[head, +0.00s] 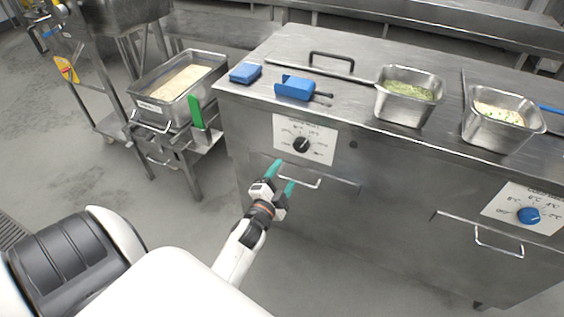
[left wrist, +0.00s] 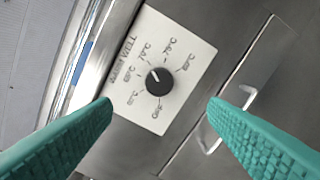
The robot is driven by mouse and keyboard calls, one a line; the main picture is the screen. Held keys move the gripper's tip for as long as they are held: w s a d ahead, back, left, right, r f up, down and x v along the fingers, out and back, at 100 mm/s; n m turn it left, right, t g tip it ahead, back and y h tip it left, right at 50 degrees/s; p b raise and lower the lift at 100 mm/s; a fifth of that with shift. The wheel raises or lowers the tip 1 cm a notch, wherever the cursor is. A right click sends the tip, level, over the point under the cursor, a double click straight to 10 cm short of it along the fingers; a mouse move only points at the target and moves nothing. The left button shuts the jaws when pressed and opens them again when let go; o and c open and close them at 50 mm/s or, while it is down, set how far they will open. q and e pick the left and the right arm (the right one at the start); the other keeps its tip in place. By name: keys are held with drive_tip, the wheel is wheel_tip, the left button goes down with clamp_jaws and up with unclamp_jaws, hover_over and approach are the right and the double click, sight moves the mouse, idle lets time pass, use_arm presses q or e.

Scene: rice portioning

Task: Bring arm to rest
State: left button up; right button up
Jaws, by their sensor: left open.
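My left gripper (head: 282,176) has teal fingers and is open and empty in front of the steel counter (head: 350,165), below a black dial (head: 301,145) on a white plate. In the left wrist view the two teal fingers (left wrist: 160,108) stand wide apart, with the black dial (left wrist: 159,81) between and beyond them. A drawer handle (head: 302,182) is close beside the gripper in the head view and lies near the right finger in the left wrist view (left wrist: 232,115). I cannot tell whether anything touches. My right gripper is not in view.
On the counter top are a blue block (head: 245,73), a blue-headed tool (head: 296,88), a pan of green food (head: 407,105) and a pan of rice with herbs (head: 497,128). A rice tray (head: 150,108) stands on a side stand at left. The floor (head: 75,170) at left is clear.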

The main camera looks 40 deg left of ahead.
idle(0.4)
use_arm(q)
drive_tip(key=s+d+f+n+g+h+p, duration=0.1)
drive_tip(key=s+d+f+g, duration=0.2)
drive_tip(key=f, duration=0.5)
drive_tip(key=s+d+f+n+g+h+p, duration=0.1)
drive_tip(key=s+d+f+g, duration=0.2)
drive_tip(key=f, duration=0.5)
drive_tip(key=s+d+f+n+g+h+p, duration=0.1)
drive_tip(key=s+d+f+h, duration=0.15)
drive_tip(key=s+f, duration=0.4)
drive_tip(key=s+d+f+n+g+p, duration=0.1)
drive_tip(key=s+f+g, duration=0.3)
drive_tip(key=s, duration=1)
drive_tip(key=s+d+f+n+g+p, duration=0.1)
drive_tip(key=s+f+g, duration=0.4)
drive_tip(key=s+f, duration=0.6)
drive_tip(key=s+n+p, duration=0.1)
drive_tip(key=s, duration=0.2)
drive_tip(key=shift+s+d+f+n, duration=0.25)
drive_tip(key=shift+s+d+n, duration=0.05)
drive_tip(key=shift+s+n, duration=0.1)
